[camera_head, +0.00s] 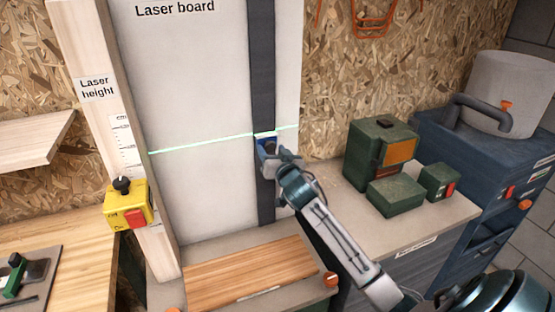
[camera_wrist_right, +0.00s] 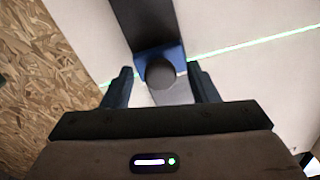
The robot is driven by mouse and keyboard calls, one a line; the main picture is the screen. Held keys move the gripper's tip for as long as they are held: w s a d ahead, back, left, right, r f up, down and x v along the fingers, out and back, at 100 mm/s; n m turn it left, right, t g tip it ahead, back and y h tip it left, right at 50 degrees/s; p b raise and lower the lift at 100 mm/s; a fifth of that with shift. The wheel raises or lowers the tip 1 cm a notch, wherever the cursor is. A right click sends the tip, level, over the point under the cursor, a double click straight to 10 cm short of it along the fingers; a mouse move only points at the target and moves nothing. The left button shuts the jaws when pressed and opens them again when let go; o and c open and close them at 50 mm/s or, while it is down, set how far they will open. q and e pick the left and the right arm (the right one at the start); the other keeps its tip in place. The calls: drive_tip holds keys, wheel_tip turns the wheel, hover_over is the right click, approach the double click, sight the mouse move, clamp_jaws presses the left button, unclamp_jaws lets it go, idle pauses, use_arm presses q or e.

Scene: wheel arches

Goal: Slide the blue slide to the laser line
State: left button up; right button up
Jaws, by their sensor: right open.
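The blue slide (camera_head: 265,136) sits on a dark vertical rail (camera_head: 262,70) on the white laser board (camera_head: 190,100). In the right wrist view the blue slide (camera_wrist_right: 174,53) carries a dark round knob (camera_wrist_right: 160,73). A green laser line (camera_head: 205,143) crosses the board and meets the rail at the slide's height. My right gripper (camera_head: 270,152) is at the slide and partly hides it. In the right wrist view my right gripper (camera_wrist_right: 161,88) is open, with one finger on each side of the knob. I cannot tell whether the fingers touch it. My left gripper is not in view.
A yellow box (camera_head: 128,205) with a red button is on the wooden post at left. Green boxes (camera_head: 381,150) stand on the counter at right, beside a blue cabinet (camera_head: 470,140). A wooden board (camera_head: 250,272) lies below the laser board.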

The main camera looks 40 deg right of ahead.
drive_tip(key=b+v, duration=0.3)
drive_tip(key=v, duration=0.7)
drive_tip(key=shift+s, duration=0.2)
drive_tip(key=shift+f, duration=0.1)
